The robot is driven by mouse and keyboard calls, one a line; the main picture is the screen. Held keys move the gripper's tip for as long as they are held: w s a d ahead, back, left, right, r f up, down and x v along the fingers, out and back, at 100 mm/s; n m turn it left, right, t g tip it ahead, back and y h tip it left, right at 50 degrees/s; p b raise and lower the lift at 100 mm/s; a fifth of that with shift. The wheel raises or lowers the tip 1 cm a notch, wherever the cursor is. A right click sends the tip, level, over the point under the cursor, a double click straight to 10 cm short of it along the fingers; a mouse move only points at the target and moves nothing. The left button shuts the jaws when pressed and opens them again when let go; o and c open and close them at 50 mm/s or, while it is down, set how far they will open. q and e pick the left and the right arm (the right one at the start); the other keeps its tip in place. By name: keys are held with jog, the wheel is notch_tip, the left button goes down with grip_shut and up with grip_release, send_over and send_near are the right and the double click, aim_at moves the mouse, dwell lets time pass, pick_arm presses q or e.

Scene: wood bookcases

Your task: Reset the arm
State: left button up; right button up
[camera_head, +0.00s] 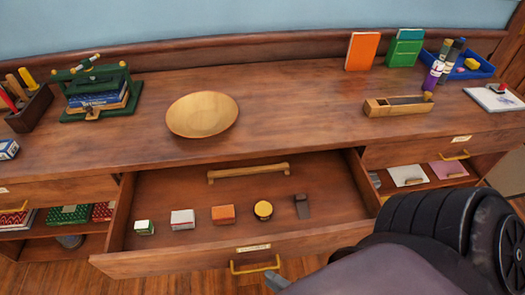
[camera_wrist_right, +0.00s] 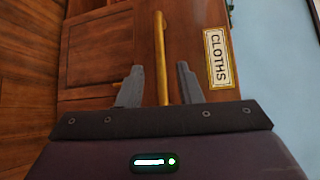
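My right arm comes in from the lower right of the head view, and one grey fingertip shows near the front of the pulled-out drawer (camera_head: 290,236). In the right wrist view my right gripper (camera_wrist_right: 159,84) is open. The drawer's brass handle (camera_wrist_right: 160,45) shows between its two fingers, with a gap on each side. The same handle (camera_head: 255,267) is at the drawer front in the head view. A label reading CLOTHS (camera_wrist_right: 217,58) is beside it. My left gripper is in neither view.
The drawer holds a small green-and-white box (camera_head: 144,228), an orange block (camera_head: 223,215), a round yellow tin (camera_head: 263,210) and other small items. A wooden bowl (camera_head: 202,114), an orange book (camera_head: 362,51) and a blue tray (camera_head: 471,68) stand on the top.

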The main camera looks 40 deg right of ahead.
jog(key=shift+v, duration=1.05)
